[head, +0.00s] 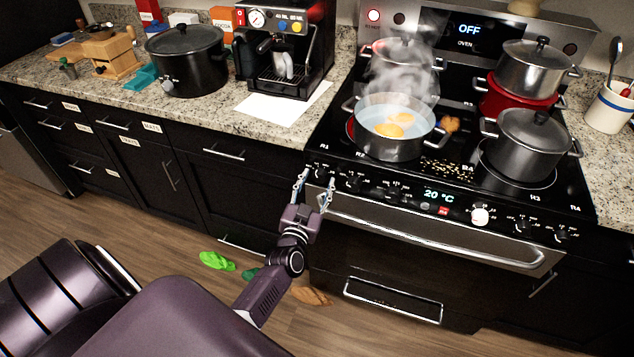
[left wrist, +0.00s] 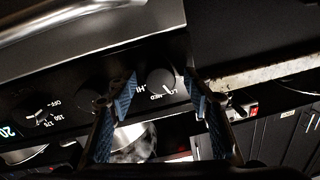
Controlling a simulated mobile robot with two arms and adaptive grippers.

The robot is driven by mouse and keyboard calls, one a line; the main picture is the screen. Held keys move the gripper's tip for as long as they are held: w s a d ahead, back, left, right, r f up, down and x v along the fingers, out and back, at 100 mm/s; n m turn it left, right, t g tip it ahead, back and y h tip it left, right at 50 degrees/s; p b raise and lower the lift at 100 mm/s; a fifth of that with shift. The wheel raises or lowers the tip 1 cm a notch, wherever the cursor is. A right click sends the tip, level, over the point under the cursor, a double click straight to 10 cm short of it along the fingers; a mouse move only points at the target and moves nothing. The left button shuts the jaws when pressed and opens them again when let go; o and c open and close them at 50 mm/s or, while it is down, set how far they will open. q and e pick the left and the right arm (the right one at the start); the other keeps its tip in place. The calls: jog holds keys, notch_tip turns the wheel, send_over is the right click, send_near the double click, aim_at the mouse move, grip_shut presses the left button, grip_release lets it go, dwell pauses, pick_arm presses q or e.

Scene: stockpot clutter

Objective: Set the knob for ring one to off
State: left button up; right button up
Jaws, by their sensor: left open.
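The stove's front panel has a row of dark knobs. The leftmost knob (head: 320,170), below the R1 mark, sits between the fingers of my left gripper (head: 316,180). In the left wrist view a round dark knob (left wrist: 161,80) with LO, MED and HI marks shows between the open fingers of the left gripper (left wrist: 160,88). Its white pointer is near MED and LO. I cannot tell whether the fingers touch it. A steaming open pot (head: 393,145) with eggs stands on the front left ring, which glows red at its edge. My right gripper is not in view.
A neighbouring knob (head: 353,183) is close by, and the oven handle (head: 440,240) runs below. Lidded pots (head: 525,150) stand on the right rings. A coffee machine (head: 285,50) and white paper (head: 283,106) are on the left counter.

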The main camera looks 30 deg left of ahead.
pick_arm(q)
jog(key=shift+c, duration=0.2)
jog(key=c, duration=1.1)
jog(key=n, duration=0.4)
jog(key=shift+n+p, duration=0.3)
jog(key=shift+p, duration=0.1)
jog(key=shift+n, duration=2.1)
jog(key=o, duration=1.1)
